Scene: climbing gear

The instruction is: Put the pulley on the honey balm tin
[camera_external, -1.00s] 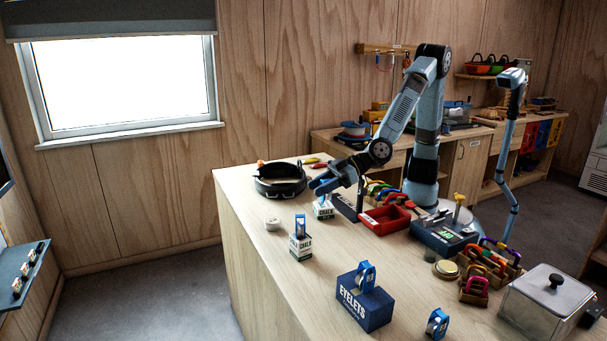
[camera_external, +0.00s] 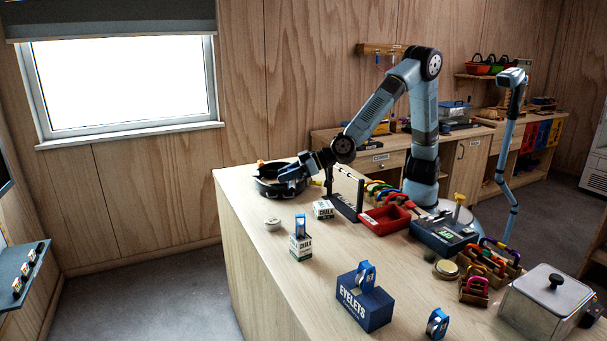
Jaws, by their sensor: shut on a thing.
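My gripper (camera_external: 297,173) is at the far left end of the bench, in front of a round black tray-like container (camera_external: 268,188). It is shut on a small blue pulley, which is hard to make out against the dark container. Other blue pulleys stand on a chalk box (camera_external: 300,228), on the eyelets box (camera_external: 366,276) and on the bench (camera_external: 437,323). Two round tins lie on the bench: a small pale one (camera_external: 272,224) below my gripper and a gold-lidded one (camera_external: 447,268) at the right. I cannot read which is the honey balm tin.
A bare-topped chalk box (camera_external: 323,210) stands right of my gripper, beside a black rack (camera_external: 345,192). The bench's front middle is fairly clear.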

